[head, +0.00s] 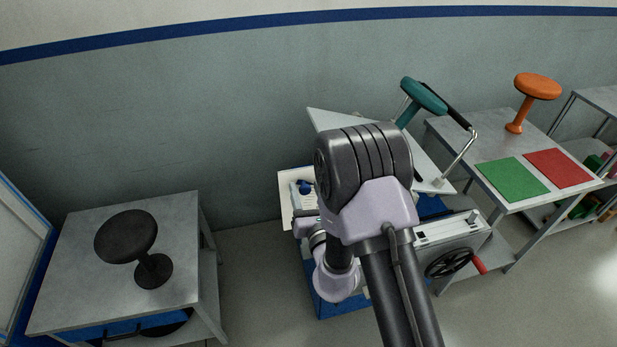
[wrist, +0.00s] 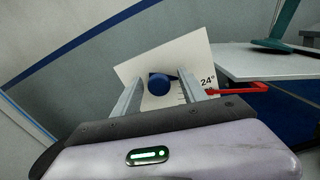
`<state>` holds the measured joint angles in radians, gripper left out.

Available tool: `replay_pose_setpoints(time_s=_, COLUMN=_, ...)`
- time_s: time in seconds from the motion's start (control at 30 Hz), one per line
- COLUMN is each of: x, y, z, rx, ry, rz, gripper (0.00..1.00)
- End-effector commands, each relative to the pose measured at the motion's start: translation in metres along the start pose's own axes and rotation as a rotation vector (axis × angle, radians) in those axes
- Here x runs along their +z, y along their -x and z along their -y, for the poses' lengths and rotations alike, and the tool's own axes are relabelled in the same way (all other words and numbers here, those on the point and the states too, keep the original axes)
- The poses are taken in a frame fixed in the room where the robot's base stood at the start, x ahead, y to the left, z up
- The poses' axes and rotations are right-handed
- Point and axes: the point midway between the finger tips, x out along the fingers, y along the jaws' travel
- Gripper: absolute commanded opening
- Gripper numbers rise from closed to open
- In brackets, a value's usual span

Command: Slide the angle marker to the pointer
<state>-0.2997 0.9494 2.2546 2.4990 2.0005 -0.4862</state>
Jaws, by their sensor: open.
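The angle marker appears as a round blue knob (wrist: 159,84) in front of a white scale card (wrist: 200,52) with tick marks and the label "24°". The red pointer (wrist: 240,88) is a bent bar to the right of the card, by the label. My gripper (wrist: 160,75) is open, with the blue knob showing between its two fingers; I cannot tell whether they touch it. In the head view the blue knob (head: 304,187) and card (head: 285,190) show left of my arm, which hides much of the rig.
A grey box with a black handwheel (head: 449,263) stands lower right. A table with green (head: 511,179) and red (head: 559,168) mats is at right. A table with a black stool (head: 126,237) is at left.

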Motion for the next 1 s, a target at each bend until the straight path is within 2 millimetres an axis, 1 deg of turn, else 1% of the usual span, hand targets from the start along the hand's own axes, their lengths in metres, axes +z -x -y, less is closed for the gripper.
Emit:
replay_pose_setpoints(time_s=0.3, x=-0.0003, y=0.0004, z=-0.0014, rx=-0.001, ry=0.000, rz=0.000, gripper=0.50)
replay_pose_setpoints(time_s=0.37, x=-0.0003, y=0.0004, z=-0.0014, rx=-0.001, ry=0.000, rz=0.000, gripper=0.38)
replay_pose_setpoints(time_s=0.4, x=-0.0003, y=0.0004, z=-0.0014, rx=-0.001, ry=0.000, rz=0.000, gripper=0.30)
replay_pose_setpoints(time_s=0.47, x=-0.0003, y=0.0003, z=-0.0014, rx=0.000, ry=0.000, rz=0.000, gripper=0.18)
replay_pose_setpoints(time_s=0.5, x=-0.0002, y=0.0003, z=-0.0014, rx=0.000, ry=0.000, rz=0.000, gripper=0.11)
replay_pose_setpoints(time_s=0.57, x=-0.0002, y=0.0003, z=-0.0014, rx=0.000, ry=0.000, rz=0.000, gripper=0.00)
replay_pose_setpoints(time_s=1.0, x=0.0001, y=0.0001, z=-0.0015, rx=0.000, ry=0.000, rz=0.001, gripper=0.00)
